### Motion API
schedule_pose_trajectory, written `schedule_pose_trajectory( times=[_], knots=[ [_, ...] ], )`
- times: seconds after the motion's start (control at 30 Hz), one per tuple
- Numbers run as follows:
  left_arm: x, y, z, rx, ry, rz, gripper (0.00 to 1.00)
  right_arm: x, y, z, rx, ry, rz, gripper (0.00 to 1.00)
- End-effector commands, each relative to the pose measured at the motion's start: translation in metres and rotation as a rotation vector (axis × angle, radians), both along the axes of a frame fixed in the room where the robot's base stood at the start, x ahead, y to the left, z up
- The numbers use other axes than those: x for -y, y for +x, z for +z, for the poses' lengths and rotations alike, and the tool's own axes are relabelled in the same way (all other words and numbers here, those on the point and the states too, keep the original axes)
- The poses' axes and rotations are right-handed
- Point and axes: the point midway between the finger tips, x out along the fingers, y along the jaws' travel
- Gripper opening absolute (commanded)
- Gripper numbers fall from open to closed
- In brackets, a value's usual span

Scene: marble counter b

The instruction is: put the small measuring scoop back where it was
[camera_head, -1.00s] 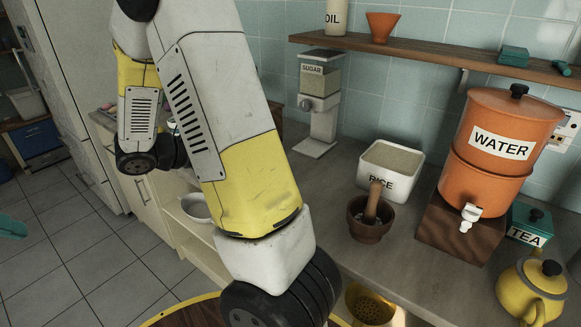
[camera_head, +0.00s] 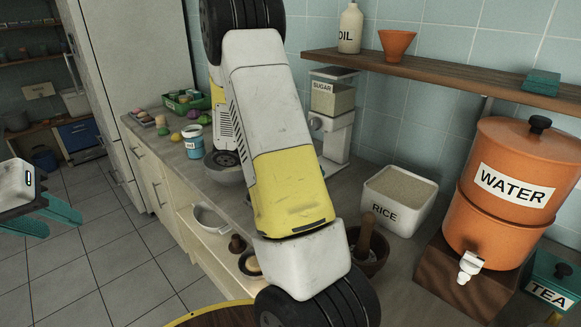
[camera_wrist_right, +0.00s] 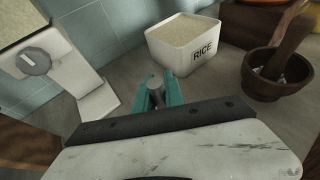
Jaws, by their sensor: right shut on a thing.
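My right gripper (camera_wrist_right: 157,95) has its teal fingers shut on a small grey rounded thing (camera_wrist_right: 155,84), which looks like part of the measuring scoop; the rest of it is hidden. This gripper is above the counter, in front of the white rice container (camera_wrist_right: 195,58), with the sugar dispenser to the left in the right wrist view. In the head view my right arm hides the gripper and the scoop. The rice container also shows in the head view (camera_head: 388,215). My left gripper (camera_head: 50,212) is empty and open at the far left, over the floor.
A mortar with pestle (camera_wrist_right: 272,78) stands right of the rice. The sugar dispenser (camera_head: 334,125) is behind my arm. The orange water dispenser (camera_head: 500,205), tea box (camera_head: 551,283) and overhead shelf (camera_head: 440,73) bound the right side. Counter between sugar and rice looks clear.

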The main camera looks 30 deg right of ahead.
Motion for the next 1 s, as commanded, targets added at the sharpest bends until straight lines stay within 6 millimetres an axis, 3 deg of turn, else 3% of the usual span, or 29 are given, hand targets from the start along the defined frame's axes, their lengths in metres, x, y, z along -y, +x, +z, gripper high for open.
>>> schedule_pose_trajectory(
  times=[0.13,0.4,0.63,1.0],
  knots=[
    [0.000,0.000,0.000,0.000,0.000,0.000,0.36,0.019,0.021,-0.003,0.000,0.000,-0.002,0.00],
    [0.000,0.000,0.000,0.000,0.000,0.000,0.36,0.034,0.037,-0.005,0.000,0.000,0.000,0.00],
    [0.000,0.000,0.000,0.000,0.000,0.000,0.36,0.034,0.036,-0.038,-0.003,0.000,0.000,0.00],
    [0.000,0.000,0.000,0.000,0.000,0.000,0.36,0.033,0.037,-0.043,-0.002,0.001,0.001,0.00]
  ],
)
